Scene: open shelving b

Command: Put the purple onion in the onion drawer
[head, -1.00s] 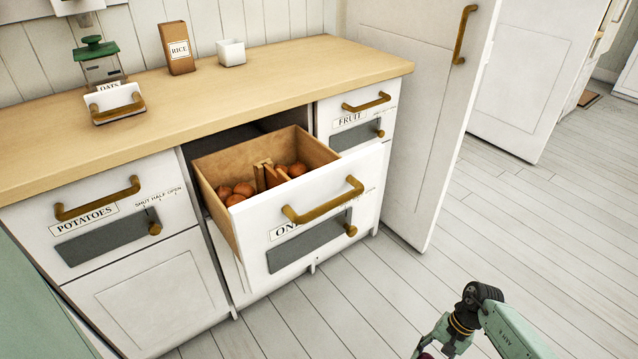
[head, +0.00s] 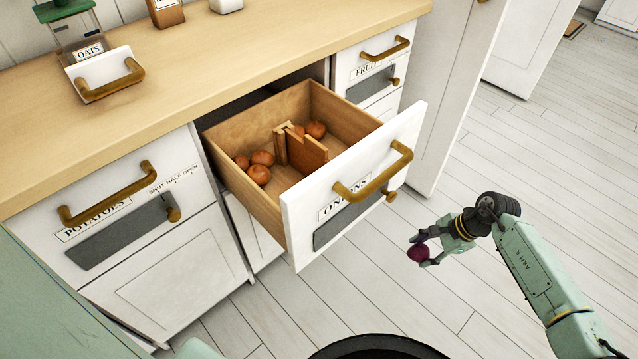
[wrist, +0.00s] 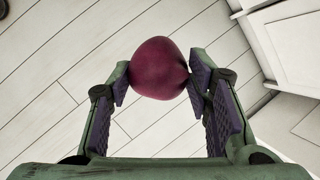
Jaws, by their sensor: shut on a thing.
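The purple onion (head: 419,252) is held in the fingers of my gripper (head: 430,250), out over the floor to the right of the open drawer. In the wrist view the onion (wrist: 159,68) sits between both fingertips, and my gripper (wrist: 158,78) is shut on it. The onion drawer (head: 292,215) is pulled out, with its label partly covered by its brass handle (head: 373,176). Inside, a wooden divider (head: 303,150) stands between brown onions (head: 258,174) at the left and more (head: 316,129) at the far right. Bare drawer floor shows near the divider.
The potatoes drawer (head: 120,215) at the left and the fruit drawer (head: 366,62) at the right are shut. The wooden counter (head: 200,70) overhangs the drawer's back. The floor (head: 500,200) around my gripper is clear.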

